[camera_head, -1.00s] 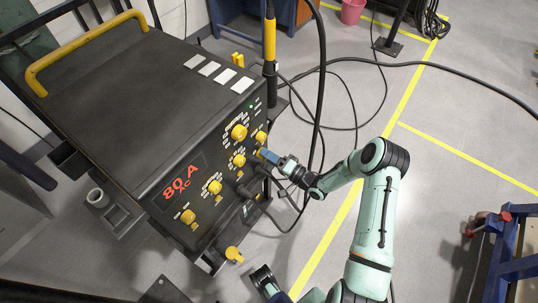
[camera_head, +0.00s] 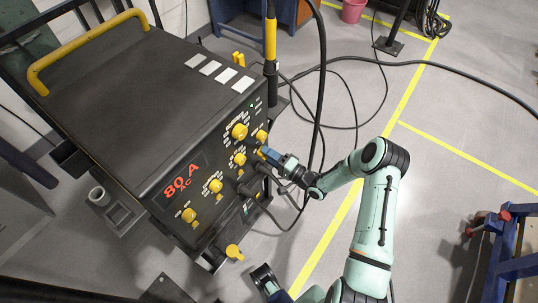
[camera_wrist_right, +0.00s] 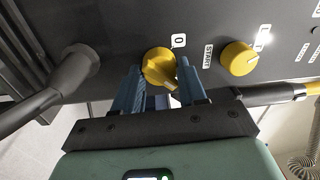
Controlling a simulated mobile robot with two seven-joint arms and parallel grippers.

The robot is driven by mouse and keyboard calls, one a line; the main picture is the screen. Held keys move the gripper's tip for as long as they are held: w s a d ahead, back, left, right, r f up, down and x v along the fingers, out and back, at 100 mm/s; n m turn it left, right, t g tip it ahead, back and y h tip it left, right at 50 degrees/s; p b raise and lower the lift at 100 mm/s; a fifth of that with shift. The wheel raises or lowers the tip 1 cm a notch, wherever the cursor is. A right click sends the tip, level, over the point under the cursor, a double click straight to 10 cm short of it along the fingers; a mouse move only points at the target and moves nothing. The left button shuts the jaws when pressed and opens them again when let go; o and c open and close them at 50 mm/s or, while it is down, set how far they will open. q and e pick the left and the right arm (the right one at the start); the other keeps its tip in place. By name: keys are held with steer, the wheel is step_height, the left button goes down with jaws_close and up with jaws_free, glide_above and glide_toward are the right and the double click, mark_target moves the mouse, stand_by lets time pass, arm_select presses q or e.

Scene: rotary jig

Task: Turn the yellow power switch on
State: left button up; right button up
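The yellow power switch (camera_wrist_right: 159,67) is a round knob with a raised grip on the black front panel, in the right wrist view. A "0" label is above it to the right, and its grip slants to the lower right. My right gripper (camera_wrist_right: 158,74) has its two blue fingers on either side of the knob, with the knob between them. The fingers look spread, with no clear clamping. In the head view my right gripper (camera_head: 266,153) reaches the panel's right end and mostly hides this knob.
A yellow knob (camera_wrist_right: 238,58) labelled START is to the right of the fingers. Other yellow knobs (camera_head: 215,186) and a red "80 A AC" display line the black machine (camera_head: 130,90). A thick cable plug (camera_wrist_right: 72,70) is left of the fingers. Cables (camera_head: 322,90) hang nearby.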

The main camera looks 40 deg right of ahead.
steer(key=o, duration=0.4)
steer(key=shift+c, duration=0.2)
steer(key=v, duration=1.3)
steer(key=shift+s+p, duration=0.2)
steer(key=shift+p, duration=0.2)
steer(key=shift+f, duration=0.1)
